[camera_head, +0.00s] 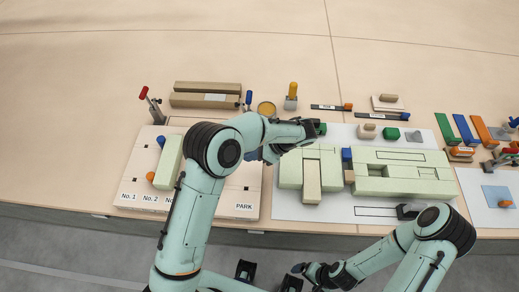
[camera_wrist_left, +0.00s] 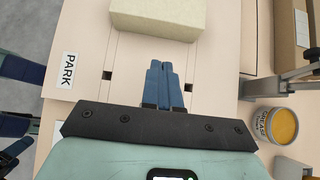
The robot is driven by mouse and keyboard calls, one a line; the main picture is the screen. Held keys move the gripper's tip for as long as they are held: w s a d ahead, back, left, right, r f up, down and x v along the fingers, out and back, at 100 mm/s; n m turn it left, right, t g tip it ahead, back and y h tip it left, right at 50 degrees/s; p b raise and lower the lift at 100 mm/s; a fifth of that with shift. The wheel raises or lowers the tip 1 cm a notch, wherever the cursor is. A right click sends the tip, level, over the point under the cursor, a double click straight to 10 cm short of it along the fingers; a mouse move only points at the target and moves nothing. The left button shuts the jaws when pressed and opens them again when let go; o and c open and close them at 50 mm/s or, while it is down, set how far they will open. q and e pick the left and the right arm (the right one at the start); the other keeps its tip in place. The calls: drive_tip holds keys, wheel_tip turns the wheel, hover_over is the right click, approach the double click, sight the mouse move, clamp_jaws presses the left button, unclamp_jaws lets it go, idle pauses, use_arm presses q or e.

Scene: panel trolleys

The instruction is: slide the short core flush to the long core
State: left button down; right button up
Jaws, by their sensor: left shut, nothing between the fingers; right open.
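Pale green blocks lie on the white mat. One group (camera_head: 290,174) has a tan strip (camera_head: 312,182) across its front middle; a longer group (camera_head: 395,187) lies to its right. I cannot tell which blocks are the short and long core. A pale block (camera_wrist_left: 160,18) lies ahead of my left gripper (camera_wrist_left: 166,72) in the left wrist view. That gripper is shut and empty over the PARK end of the board, apart from the block. My right gripper (camera_head: 298,269) is open and empty in front of the table.
The board (camera_head: 128,188) bears a pale green block (camera_head: 168,164) between a blue and an orange knob. A grease can (camera_head: 266,108) and a brown block (camera_head: 205,100) stand behind. Coloured strips (camera_head: 464,130) lie at the right. The far table is clear.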

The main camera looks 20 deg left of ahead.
use_arm(q)
drive_tip(key=x, duration=0.3)
drive_tip(key=shift+a+f, duration=0.25)
drive_tip(key=shift+f, duration=0.05)
drive_tip(key=a, duration=0.2)
drive_tip(key=shift+s+a+r, duration=0.15)
drive_tip(key=shift+s+a, duration=0.1)
drive_tip(key=shift+s, duration=0.05)
drive_tip(key=shift+s+a, duration=0.1)
drive_tip(key=shift+a, duration=0.5)
drive_tip(key=shift+a, duration=0.1)
drive_tip(key=s+a, duration=0.1)
drive_tip(key=a, duration=0.2)
drive_tip(key=s+a, duration=0.1)
drive_tip(key=a, duration=0.7)
drive_tip(key=shift+s, duration=0.4)
drive_tip(key=shift+a, duration=0.15)
